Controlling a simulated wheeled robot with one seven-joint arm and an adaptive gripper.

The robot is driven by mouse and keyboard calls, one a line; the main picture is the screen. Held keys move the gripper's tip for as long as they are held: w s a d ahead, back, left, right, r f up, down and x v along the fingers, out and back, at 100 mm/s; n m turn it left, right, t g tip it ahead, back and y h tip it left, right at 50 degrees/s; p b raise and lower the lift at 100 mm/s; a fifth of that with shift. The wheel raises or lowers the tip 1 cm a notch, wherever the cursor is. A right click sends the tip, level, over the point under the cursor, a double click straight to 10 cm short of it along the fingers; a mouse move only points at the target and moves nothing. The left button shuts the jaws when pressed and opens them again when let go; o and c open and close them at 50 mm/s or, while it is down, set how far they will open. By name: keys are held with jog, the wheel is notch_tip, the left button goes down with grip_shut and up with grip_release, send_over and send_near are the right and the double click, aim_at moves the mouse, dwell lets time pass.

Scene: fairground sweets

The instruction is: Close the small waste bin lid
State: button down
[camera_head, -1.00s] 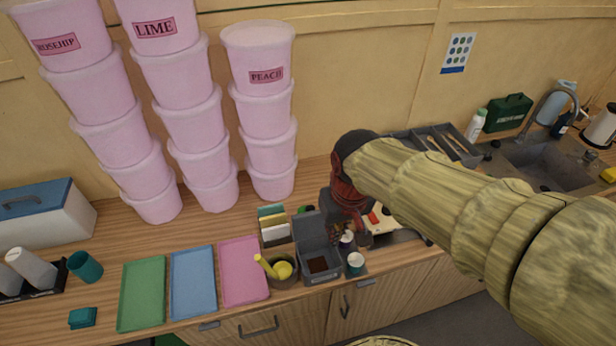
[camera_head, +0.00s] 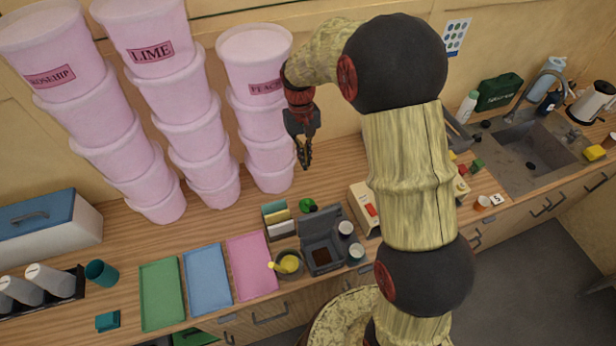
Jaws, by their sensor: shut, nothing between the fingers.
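The small waste bin (camera_head: 308,268) is a grey box at the counter's front edge, with something brown inside. Its grey lid (camera_head: 319,222) is open, standing up and leaning back at the rear of the bin. My gripper (camera_head: 306,164) hangs fingers down above the counter, behind the bin and in front of the pink tub stack marked PEACH. It is shut and empty, clear of the lid.
Left of the bin stand a bowl with a yellow tool (camera_head: 290,263) and a pink tray (camera_head: 252,265). Card holders (camera_head: 279,219) and a green item (camera_head: 308,205) lie behind. Small cups (camera_head: 355,251) and a cream box (camera_head: 364,208) stand to the right.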

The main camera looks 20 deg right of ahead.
jog(key=s+f+p, duration=0.2)
jog(key=s+f, duration=0.4)
jog(key=f, duration=0.3)
jog(key=shift+f+p, duration=0.3)
jog(key=shift+f, duration=0.1)
jog(key=shift+b, duration=0.3)
